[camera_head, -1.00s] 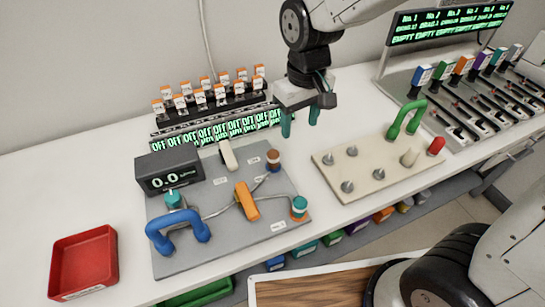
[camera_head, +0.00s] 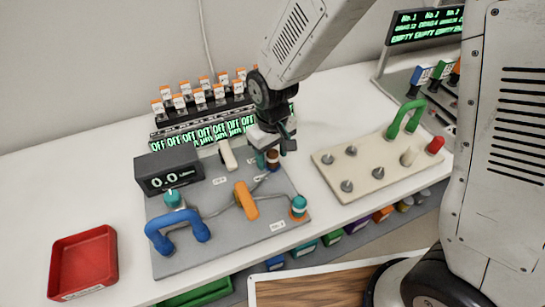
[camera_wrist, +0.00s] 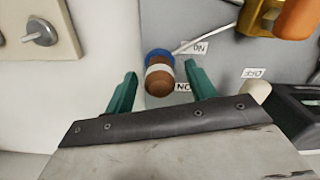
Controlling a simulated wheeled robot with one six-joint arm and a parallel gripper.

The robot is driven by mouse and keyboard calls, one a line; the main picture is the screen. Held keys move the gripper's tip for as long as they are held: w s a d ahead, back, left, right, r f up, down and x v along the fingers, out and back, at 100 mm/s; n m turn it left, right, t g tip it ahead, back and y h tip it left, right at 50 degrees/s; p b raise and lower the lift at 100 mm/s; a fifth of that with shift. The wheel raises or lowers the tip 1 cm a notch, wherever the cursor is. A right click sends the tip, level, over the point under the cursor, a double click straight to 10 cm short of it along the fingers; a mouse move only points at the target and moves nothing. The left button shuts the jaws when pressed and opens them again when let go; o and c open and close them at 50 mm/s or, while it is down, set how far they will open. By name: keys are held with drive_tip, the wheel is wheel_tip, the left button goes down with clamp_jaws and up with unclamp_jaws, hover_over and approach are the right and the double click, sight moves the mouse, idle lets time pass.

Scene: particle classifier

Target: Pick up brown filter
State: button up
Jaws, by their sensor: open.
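The brown filter (camera_head: 273,157) is a small upright cylinder at the back right of the grey board (camera_head: 216,238). In the wrist view the brown filter (camera_wrist: 159,78) has a brown top, a white band and a blue ring at its base. My gripper (camera_head: 274,158) is open, with its teal fingers on either side of the filter. In the wrist view my gripper (camera_wrist: 160,85) shows a gap between each finger and the filter.
An orange handle (camera_head: 247,201), a cream lever (camera_head: 228,154), a blue handle (camera_head: 178,236) and a display box (camera_head: 169,170) share the board. A beige panel (camera_head: 375,172) with metal pegs lies to the right. A red tray (camera_head: 84,263) sits at the left.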

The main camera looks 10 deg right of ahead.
sight(272, 151)
drive_tip(key=c, duration=1)
wheel_tip(272, 151, up, 10)
drive_tip(key=shift+r, duration=0.1)
drive_tip(key=shift+c, duration=0.2)
